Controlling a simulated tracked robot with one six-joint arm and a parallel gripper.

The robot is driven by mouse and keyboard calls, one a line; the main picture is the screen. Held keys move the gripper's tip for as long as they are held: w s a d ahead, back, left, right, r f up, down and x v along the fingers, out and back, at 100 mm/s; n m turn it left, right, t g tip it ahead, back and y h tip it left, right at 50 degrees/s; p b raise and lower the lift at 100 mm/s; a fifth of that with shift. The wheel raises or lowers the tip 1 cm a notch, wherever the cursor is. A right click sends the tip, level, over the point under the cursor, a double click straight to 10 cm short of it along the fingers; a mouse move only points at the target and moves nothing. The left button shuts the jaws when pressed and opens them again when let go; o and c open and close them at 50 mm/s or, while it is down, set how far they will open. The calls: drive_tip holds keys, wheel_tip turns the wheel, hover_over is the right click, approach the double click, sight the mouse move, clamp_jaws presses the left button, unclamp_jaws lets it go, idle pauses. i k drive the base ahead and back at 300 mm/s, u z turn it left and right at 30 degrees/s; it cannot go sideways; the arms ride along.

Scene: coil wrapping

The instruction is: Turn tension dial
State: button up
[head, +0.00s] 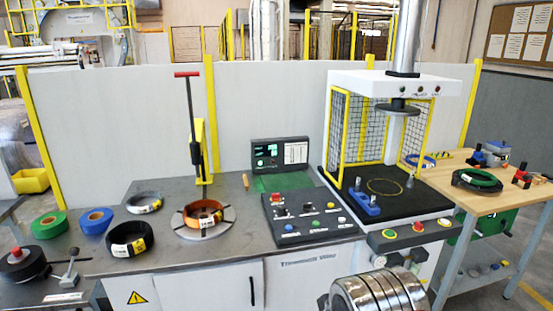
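A dark sloped control panel (322,230) sits on the grey bench top, right of the middle. It carries a red mushroom button (278,198), small dark knobs (305,208) and several coloured buttons along its lower edge. The labels are too small to read, so I cannot tell which knob is the tension dial. A dark display unit (266,156) with a lit screen stands behind the panel. My gripper is not in view, and nothing is seen touching the panel.
Left of the panel, an orange coil (203,214) lies on a round holder before a red-handled lever (190,112). Black, blue and green rolls lie farther left. A yellow-framed mesh cage (337,135) stands right of the panel. A wooden table (455,170) is at the right.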

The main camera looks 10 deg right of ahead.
sight(282, 211)
drive_tip(key=z, duration=0.5)
drive_tip(key=i, duration=1.35)
drive_tip(key=u, duration=0.5)
